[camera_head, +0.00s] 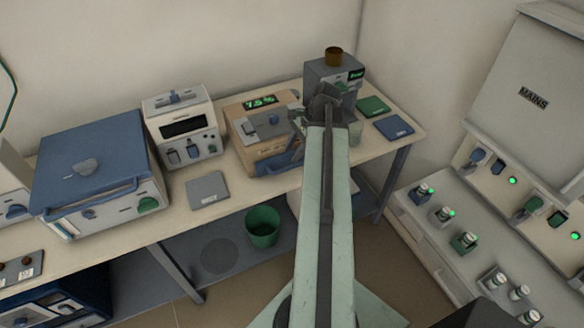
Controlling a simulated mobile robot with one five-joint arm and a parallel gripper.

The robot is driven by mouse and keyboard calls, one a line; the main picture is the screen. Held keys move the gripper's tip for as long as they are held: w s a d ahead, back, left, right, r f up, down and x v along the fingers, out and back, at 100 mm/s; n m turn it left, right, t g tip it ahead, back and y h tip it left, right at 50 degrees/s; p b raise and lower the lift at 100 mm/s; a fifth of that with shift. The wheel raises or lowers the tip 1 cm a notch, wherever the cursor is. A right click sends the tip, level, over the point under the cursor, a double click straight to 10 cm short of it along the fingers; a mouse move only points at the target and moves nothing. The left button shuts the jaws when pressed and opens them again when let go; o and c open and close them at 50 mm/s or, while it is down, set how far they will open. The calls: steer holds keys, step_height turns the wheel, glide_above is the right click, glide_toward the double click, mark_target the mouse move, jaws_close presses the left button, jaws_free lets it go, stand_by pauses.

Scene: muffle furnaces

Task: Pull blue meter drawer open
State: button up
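A tan meter (258,140) with a grey top and a green lit display reading about 7.5 % stands on the bench, left of my arm. A blue drawer front or handle (279,162) shows low on its front face. I cannot tell whether the drawer is shut or slightly out. My pale green arm reaches up from the bottom of the picture. My gripper (299,122) is small and dark at the meter's right side, above the blue part. Whether it touches the meter is not clear. My arm hides what lies right behind it, and the finger gap cannot be made out.
A grey device (335,74) with a brown cup stands behind my arm. A white device (183,128) and a blue-topped furnace (92,170) stand left. A grey plate (207,190) lies on the bench. A green bin (263,227) is below. A MAINS panel (533,98) is right.

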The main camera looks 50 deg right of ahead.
mark_target(289, 167)
steer(key=shift+m, duration=0.6)
step_height(289, 167, down, 7)
steer(key=b, duration=0.6)
steer(key=shift+w+r+b, duration=0.15)
steer(key=shift+b, duration=0.15)
steer(key=shift+w+a+f+b, duration=0.15)
steer(key=shift+w+f+b, duration=0.1)
steer(key=shift+f+b, duration=0.1)
steer(key=shift+r, duration=0.1)
jaws_close()
